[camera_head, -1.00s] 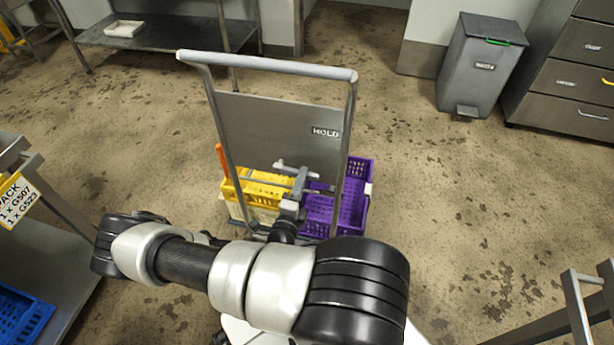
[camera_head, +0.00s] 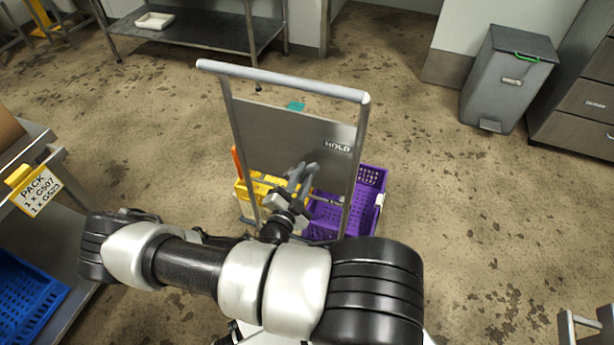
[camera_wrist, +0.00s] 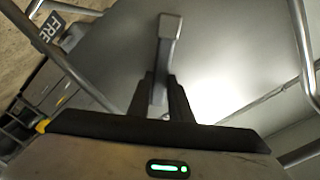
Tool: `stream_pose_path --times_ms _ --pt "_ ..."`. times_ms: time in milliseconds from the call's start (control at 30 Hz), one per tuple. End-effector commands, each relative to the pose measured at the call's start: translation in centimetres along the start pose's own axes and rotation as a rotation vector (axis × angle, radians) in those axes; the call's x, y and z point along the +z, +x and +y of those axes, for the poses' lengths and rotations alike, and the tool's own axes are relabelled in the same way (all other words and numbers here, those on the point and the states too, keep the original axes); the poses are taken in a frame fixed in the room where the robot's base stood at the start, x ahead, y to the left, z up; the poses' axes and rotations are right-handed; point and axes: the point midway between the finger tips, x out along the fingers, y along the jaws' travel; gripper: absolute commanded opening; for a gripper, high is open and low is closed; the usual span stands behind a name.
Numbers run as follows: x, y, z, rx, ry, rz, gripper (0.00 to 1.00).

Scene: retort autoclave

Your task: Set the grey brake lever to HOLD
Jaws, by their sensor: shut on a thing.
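The grey brake lever (camera_wrist: 165,60) shows in the wrist view as a square-ended bar standing up between my fingers. My gripper (camera_wrist: 162,100) is shut on it. In the head view my gripper (camera_head: 303,172) is in front of the cart's grey panel (camera_head: 290,130), below and left of the HOLD label (camera_head: 338,146). The lever cannot be told apart from my fingers there. A label starting "FRE" (camera_wrist: 48,28) shows at the upper left of the wrist view, partly cut off.
The cart has a tubular handle frame (camera_head: 285,80), with yellow (camera_head: 262,188) and purple (camera_head: 370,178) crates behind it. A bench with a blue crate (camera_head: 25,295) is at left. A grey bin (camera_head: 505,80) stands at the back right. Floor right of the cart is clear.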

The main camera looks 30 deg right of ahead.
Motion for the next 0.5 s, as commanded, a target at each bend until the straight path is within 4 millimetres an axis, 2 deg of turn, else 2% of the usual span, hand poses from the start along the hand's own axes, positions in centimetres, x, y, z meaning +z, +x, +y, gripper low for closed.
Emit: stream_pose_path --times_ms 500 --pt "-0.03 0.04 -0.69 -0.002 -0.085 0.001 0.00"
